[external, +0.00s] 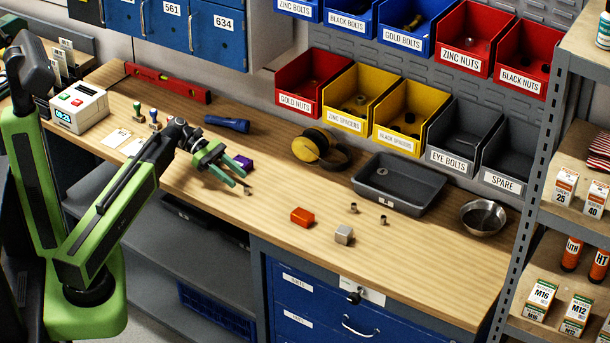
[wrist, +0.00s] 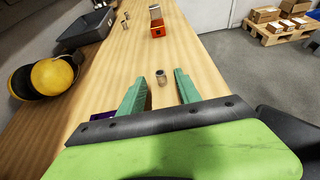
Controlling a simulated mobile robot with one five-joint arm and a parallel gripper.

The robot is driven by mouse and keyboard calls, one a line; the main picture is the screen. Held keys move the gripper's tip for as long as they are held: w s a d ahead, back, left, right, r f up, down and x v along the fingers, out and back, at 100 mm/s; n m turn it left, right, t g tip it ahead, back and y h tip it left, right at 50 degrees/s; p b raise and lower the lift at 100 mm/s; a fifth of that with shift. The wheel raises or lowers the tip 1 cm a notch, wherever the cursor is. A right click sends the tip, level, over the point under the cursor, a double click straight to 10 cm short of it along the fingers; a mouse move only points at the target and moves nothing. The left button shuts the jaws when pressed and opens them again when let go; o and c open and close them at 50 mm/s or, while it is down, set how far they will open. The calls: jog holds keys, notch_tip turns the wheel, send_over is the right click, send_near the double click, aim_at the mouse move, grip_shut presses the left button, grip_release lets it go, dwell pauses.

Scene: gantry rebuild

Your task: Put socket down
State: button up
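A small metal socket (external: 247,190) stands on the wooden bench just off my fingertips. In the wrist view the socket (wrist: 161,77) shows between the lines of the two green fingers, slightly beyond their tips, with clear space on both sides. My gripper (external: 239,177) is open and low over the bench. In the wrist view my gripper (wrist: 160,86) has its fingers spread apart and nothing is held between them. Two similar small metal pieces, one at the left (external: 354,208) and one at the right (external: 383,220), stand farther along the bench.
A purple block (external: 243,162) lies close behind my gripper. An orange block (external: 302,217) and a grey block (external: 344,235) lie to the right. Ear defenders (external: 318,148), a dark tray (external: 405,181) and a metal bowl (external: 482,216) stand farther back. The bench between socket and orange block is clear.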

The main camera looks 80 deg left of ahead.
aim_at(248, 188)
jog(key=b+x, duration=0.2)
jog(key=x, duration=0.3)
jog(key=shift+f, duration=0.15)
jog(key=shift+w+d, duration=0.2)
grip_shut()
